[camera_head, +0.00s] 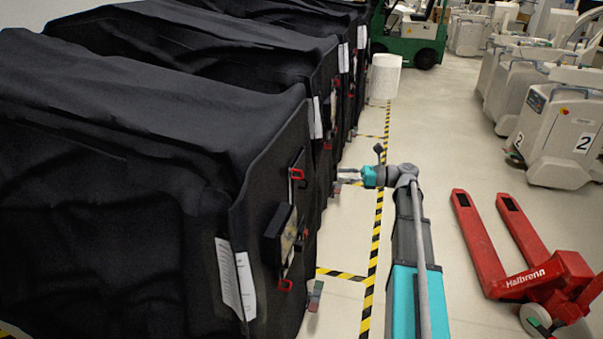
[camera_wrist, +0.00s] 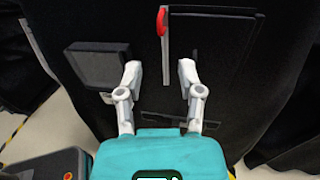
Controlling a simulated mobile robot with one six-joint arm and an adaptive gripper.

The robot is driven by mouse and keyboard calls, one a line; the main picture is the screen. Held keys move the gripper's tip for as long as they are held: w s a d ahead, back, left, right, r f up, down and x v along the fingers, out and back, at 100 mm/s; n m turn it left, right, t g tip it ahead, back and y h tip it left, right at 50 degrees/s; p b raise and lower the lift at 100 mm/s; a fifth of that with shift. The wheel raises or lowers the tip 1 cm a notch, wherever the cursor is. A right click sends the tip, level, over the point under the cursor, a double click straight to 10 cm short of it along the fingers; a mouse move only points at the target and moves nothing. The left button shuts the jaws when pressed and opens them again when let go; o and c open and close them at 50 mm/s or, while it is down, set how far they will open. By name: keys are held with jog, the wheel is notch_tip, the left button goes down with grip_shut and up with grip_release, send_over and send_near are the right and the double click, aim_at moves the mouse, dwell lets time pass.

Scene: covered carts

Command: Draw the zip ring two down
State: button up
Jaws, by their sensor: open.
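My gripper (camera_head: 347,175) is open and empty, reaching toward the side of the black covered carts. In the wrist view its two fingers (camera_wrist: 160,72) are spread apart before a black cover (camera_wrist: 215,100). A red zip ring (camera_wrist: 162,20) hangs at the top of a pale vertical strip, above and beyond the fingertips, not touched. In the head view, a red ring (camera_head: 297,174) shows on the nearest cart's cover (camera_head: 248,192), with another red ring (camera_head: 285,285) lower down. I cannot tell which number each ring bears.
A dark box (camera_wrist: 97,65) sits on the cover left of the fingers. A red pallet jack (camera_head: 545,283) stands right of my arm. A white cylinder (camera_head: 384,78) is beyond the gripper. The striped floor lane (camera_head: 375,240) is otherwise mostly clear.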

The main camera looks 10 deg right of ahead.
aim_at(302, 172)
jog(key=x, duration=1.3)
jog(key=shift+a, duration=0.1)
grip_shut()
